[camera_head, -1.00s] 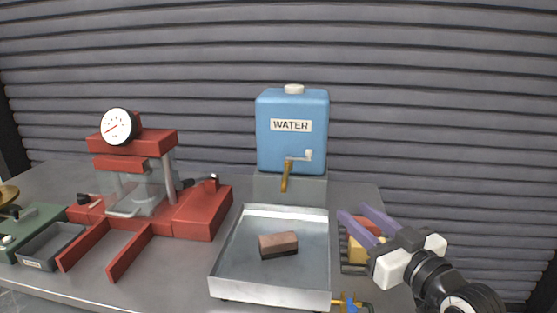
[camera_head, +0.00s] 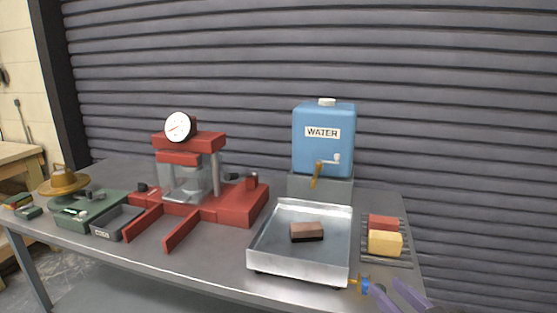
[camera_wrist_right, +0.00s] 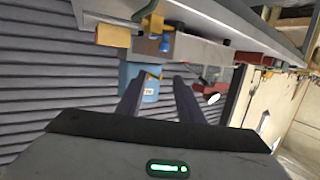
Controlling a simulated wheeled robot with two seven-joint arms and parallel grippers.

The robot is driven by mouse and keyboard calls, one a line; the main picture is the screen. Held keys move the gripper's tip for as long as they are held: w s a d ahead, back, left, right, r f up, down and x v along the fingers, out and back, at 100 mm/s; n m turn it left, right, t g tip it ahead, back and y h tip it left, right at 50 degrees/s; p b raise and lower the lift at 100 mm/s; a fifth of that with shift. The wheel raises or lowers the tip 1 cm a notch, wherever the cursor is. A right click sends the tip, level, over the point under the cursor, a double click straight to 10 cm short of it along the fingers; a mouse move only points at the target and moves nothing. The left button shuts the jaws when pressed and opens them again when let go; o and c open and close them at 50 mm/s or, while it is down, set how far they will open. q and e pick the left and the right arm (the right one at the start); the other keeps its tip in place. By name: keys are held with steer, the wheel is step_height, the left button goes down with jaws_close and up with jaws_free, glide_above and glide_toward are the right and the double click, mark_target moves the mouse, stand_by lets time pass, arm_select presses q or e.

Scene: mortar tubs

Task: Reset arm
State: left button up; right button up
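My right gripper (camera_head: 386,285) is at the bottom right of the head view, in front of the table's front edge. Its two purple fingers are apart with nothing between them. They also show apart in the right wrist view (camera_wrist_right: 160,90), with the blue water container (camera_wrist_right: 150,90) in the distance beyond. The rest of my right arm is mostly out of the head view. My left gripper is not in view.
A metal tray (camera_head: 262,262) holds a brown block (camera_head: 307,231). A rack (camera_head: 398,262) with red and yellow blocks stands right of it. A red press (camera_head: 235,207), a blue water container (camera_head: 324,150) and a green scale (camera_head: 75,218) share the table.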

steer(key=s+a+f+g, duration=0.2)
steer(key=s+f+g, duration=0.1)
steer(key=s+f, duration=0.9)
steer(key=s+a+f+g+h, duration=0.1)
steer(key=s+a+f+g, duration=0.2)
steer(key=s+f, duration=1)
step_height(320, 180, down, 5)
steer(key=shift+s+f+m+g, duration=0.2)
steer(key=shift+m+g, duration=0.1)
steer(key=shift+g, duration=0.1)
steer(key=shift+a, duration=0.1)
